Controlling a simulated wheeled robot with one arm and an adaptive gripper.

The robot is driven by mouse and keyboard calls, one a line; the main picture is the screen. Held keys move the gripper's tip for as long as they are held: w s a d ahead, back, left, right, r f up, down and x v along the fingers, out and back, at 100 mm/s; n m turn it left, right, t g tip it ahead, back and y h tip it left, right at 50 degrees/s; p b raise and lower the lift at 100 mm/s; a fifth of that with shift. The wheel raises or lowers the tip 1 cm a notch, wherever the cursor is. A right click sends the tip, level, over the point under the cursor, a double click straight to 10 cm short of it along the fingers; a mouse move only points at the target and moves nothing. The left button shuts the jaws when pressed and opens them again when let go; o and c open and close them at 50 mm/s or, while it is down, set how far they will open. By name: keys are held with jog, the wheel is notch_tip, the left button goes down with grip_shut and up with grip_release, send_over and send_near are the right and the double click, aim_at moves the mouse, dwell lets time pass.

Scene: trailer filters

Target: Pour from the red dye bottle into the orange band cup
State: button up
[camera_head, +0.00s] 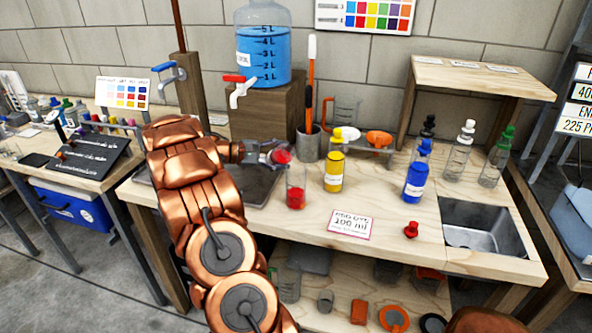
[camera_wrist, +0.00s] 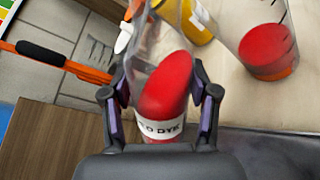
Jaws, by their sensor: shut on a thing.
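My gripper (camera_head: 268,153) is shut on the red dye bottle (camera_head: 281,156), just above and left of a clear cup (camera_head: 296,188) in the head view. In the wrist view my gripper (camera_wrist: 166,98) has a finger on each side of the red dye bottle (camera_wrist: 165,88). The bottle is clear, with a white label partly reading "DYE" and red liquid lying slanted inside, so it is tilted. The clear cup (camera_wrist: 264,45) also shows there, with red liquid and an orange band near its base. The bottle's mouth is not clearly visible.
A yellow bottle (camera_head: 334,167) stands close right of the cup. A blue bottle (camera_head: 416,178) stands farther right, with a red cap (camera_head: 411,230) in front of it. A card (camera_head: 351,223) reading 100 ml lies at the front. A sink (camera_head: 470,237) is at the right.

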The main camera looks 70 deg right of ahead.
jog(key=shift+w+d+r+m+t+h+b, duration=0.1)
jog(key=shift+r+m+t+b, duration=0.15)
jog(key=shift+r+m+b, duration=0.65)
jog(key=shift+w+d+r+m+t+h+b, duration=0.15)
jog(key=shift+m+t+b, duration=0.1)
jog(key=shift+b, duration=1.25)
jog(key=shift+w+d+r+m+t+h+b, duration=0.15)
jog(key=shift+r+m+b, duration=0.35)
jog(key=shift+b, duration=0.7)
dwell(2.6)
jog(key=shift+s+a+r+m+t+b, duration=0.25)
jog(key=shift+r+m+b, duration=0.2)
jog(key=shift+b, duration=0.85)
dwell(0.5)
